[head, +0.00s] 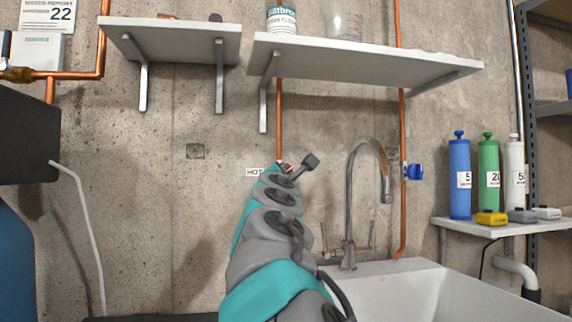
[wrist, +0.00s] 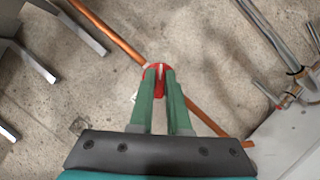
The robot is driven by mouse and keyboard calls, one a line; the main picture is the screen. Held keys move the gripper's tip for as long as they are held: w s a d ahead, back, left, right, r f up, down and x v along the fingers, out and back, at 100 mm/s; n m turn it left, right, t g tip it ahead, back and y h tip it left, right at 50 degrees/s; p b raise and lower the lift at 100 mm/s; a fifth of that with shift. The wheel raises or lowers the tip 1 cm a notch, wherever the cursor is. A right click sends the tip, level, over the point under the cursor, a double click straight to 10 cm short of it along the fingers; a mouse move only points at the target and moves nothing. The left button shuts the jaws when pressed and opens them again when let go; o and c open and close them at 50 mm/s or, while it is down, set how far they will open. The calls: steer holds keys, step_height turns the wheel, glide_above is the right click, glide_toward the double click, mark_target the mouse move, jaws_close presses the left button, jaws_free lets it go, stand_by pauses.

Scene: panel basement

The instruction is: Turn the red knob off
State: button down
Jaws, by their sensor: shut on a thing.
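The red knob (wrist: 159,86) sits on a copper pipe at the concrete wall, near the top middle of the wrist view. My gripper (wrist: 160,72) has its two green fingers on either side of the knob, shut on it. Red shows between and around the fingertips. In the head view my arm covers the gripper and nearly all of the knob. A "HOT" label (head: 254,172) is on the wall just left of that spot.
A copper pipe (head: 280,120) runs down from the upper shelf (head: 370,62). To the right are a curved faucet (head: 350,200), a blue valve handle (head: 414,171) and a white sink (head: 395,285). Bottles (head: 460,180) stand on a side shelf. Open wall lies left of my arm.

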steer(key=shift+m+g+h+p, duration=0.25)
steer(key=shift+m+g+p, duration=0.55)
steer(key=shift+m, duration=1.15)
steer(key=shift+m+g+h+p, duration=0.25)
steer(key=shift+m+g+p, duration=0.25)
steer(key=shift+m+p, duration=1)
steer(key=shift+m+b, duration=0.5)
steer(key=shift+m, duration=0.05)
steer(key=c, duration=0.9)
jaws_free()
steer(key=shift+s, duration=0.1)
steer(key=s, duration=0.5)
steer(key=s+a+b, duration=0.1)
steer(key=s, duration=0.1)
steer(key=shift+s, duration=0.3)
